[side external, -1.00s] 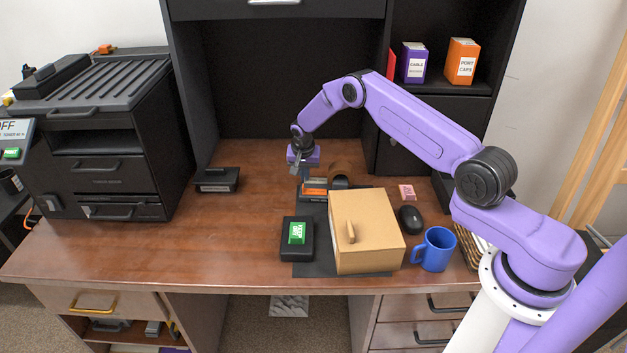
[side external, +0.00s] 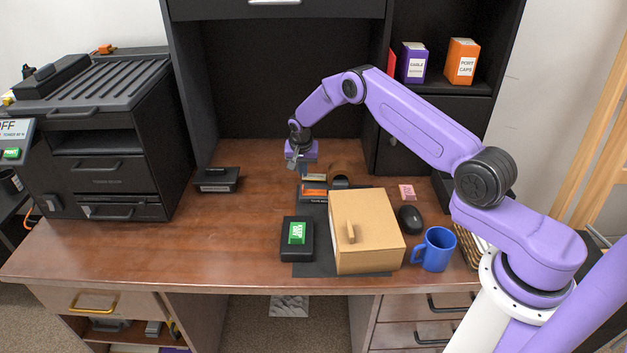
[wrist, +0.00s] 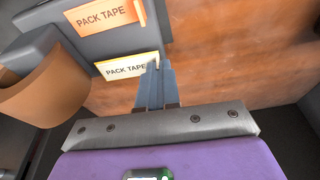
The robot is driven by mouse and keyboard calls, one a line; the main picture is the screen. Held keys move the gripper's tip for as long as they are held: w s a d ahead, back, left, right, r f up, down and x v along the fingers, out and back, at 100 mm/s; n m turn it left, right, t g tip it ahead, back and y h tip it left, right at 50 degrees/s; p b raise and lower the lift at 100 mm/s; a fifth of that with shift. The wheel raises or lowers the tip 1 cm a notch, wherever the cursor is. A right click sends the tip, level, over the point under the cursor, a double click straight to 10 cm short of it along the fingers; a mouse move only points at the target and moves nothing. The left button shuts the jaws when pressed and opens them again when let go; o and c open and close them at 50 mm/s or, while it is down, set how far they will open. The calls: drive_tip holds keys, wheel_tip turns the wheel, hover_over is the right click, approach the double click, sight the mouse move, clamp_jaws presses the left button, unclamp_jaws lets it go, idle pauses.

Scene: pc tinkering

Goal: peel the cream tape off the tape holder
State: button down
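The cream tape strip (wrist: 126,67), printed PACK TAPE, shows in the wrist view with its right end at my fingertips. In the side view it is a thin pale strip (side external: 313,177) just below my gripper (side external: 303,168). My gripper (wrist: 154,68) has its fingers close together and appears shut on the strip's end; the exact contact is small. The dark tape holder (wrist: 80,42) is beside the fingers, with an orange PACK TAPE strip (wrist: 103,14) on it.
A brown tape roll (wrist: 42,88) is at the holder's side. The cardboard box (side external: 366,232), a black box with a green label (side external: 297,250), a mouse (side external: 410,219) and a blue mug (side external: 434,250) stand nearer the front.

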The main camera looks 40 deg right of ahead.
drive_tip(key=shift+w+a+r, duration=0.15)
drive_tip(key=shift+w+r, duration=0.05)
drive_tip(key=shift+r, duration=0.65)
drive_tip(key=shift+r, duration=0.1)
idle(0.5)
wheel_tip(320, 180, up, 5)
drive_tip(key=shift+f, duration=0.1)
idle(0.5)
